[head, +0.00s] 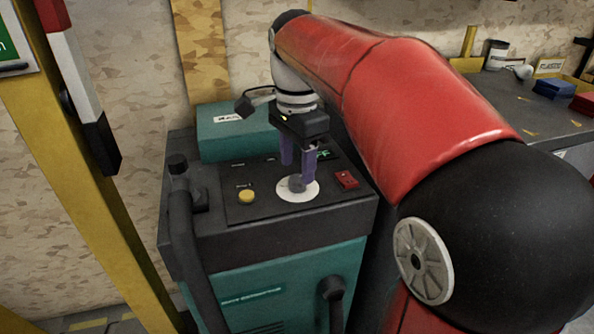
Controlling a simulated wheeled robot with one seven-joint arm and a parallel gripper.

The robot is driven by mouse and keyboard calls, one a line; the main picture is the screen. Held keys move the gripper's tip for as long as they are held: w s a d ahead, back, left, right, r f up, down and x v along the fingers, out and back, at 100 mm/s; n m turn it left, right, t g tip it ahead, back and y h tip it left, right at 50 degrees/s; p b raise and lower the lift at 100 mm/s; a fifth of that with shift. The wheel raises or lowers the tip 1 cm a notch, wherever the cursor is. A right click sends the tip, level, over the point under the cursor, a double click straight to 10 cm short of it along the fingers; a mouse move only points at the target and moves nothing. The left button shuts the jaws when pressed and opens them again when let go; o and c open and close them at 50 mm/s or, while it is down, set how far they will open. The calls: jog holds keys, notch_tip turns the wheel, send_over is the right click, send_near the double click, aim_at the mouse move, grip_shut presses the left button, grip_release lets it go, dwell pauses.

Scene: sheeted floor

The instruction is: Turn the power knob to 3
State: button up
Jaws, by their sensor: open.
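The power knob (296,184) is a small grey knob on a round white dial (285,193) on the dark top panel of the green machine (290,290). My gripper (297,172) points down from above, with its two purple fingers apart. The right finger is close to the knob's right side and the left finger is up and to its left. I cannot tell whether either finger touches the knob. The dial's numbers and the knob's pointer are too small to read.
A yellow button (246,196) is left of the dial and a red switch (346,179) is right of it. A black hose handle (180,185) rises at the machine's left edge. A green box (225,139) stands behind. A dark workbench (500,100) is at the right.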

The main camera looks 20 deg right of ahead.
aim_at(297, 178)
notch_tip(297, 178, up, 5)
jog(key=shift+f, duration=0.1)
dwell(0.3)
jog(key=s+f+n+t, duration=0.5)
jog(key=s+f+n, duration=0.9)
jog(key=s+f, duration=0.1)
jog(key=shift+s+n+t, duration=0.3)
jog(key=shift+s+n, duration=0.05)
jog(key=shift+n, duration=0.05)
